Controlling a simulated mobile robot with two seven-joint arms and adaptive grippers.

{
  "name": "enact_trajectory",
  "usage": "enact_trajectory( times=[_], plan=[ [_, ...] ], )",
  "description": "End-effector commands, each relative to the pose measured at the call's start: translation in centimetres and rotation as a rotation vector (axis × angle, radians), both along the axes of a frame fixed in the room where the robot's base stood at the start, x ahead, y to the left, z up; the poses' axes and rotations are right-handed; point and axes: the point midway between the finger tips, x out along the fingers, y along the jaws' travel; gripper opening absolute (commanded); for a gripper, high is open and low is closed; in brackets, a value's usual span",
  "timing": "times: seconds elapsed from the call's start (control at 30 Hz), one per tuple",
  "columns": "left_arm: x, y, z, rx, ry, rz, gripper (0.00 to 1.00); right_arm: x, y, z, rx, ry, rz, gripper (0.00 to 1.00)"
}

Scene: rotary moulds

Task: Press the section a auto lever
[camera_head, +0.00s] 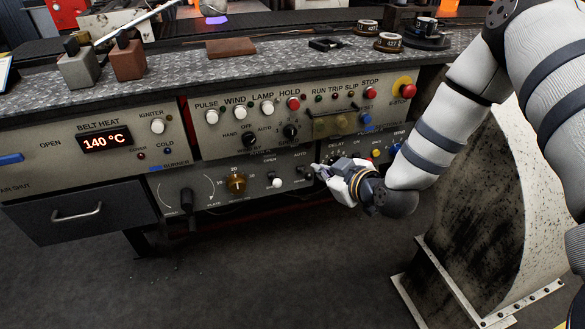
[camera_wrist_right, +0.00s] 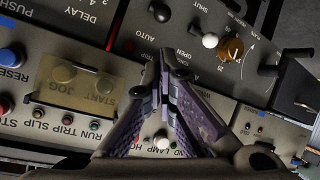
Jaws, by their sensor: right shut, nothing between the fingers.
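A small black-tipped lever (camera_head: 303,172) stands on the lower panel beside a white-tipped lever (camera_head: 277,182). In the right wrist view the black tip (camera_wrist_right: 160,11) is near an AUTO label, and the white tip (camera_wrist_right: 210,40) is near OPEN. I cannot read a section letter. My right gripper (camera_head: 318,169) is just right of the black lever in the head view. Its closed fingertips (camera_wrist_right: 164,54) appear below the black tip in the wrist view, with nothing between them. Contact with the panel cannot be told. My left gripper is not in view.
The upper panel has a black HAND-OFF-AUTO selector (camera_head: 249,140), several push buttons and a yellowish JOG/START cover (camera_head: 333,124). A red E-STOP button (camera_head: 404,84) is at its right. A brass dial (camera_head: 236,184) sits left of the white lever. A large curved guard (camera_head: 490,190) stands at right.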

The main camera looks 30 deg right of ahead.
Motion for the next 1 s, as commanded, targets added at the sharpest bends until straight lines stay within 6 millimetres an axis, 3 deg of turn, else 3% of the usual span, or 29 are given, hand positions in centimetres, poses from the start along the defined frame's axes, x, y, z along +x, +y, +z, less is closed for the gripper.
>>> enact_trajectory(
  times=[0.33,0.73,1.0],
  plan=[
    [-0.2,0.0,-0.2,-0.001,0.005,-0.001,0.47,0.5,0.0,-0.4,0.0,0.002,0.0,0.0],
    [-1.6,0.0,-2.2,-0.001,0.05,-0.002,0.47,7.0,-0.4,-4.2,0.001,0.004,-0.001,0.0],
    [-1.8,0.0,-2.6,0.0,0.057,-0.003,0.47,8.8,-0.5,-4.8,0.002,0.001,0.0,0.0]
  ],
)
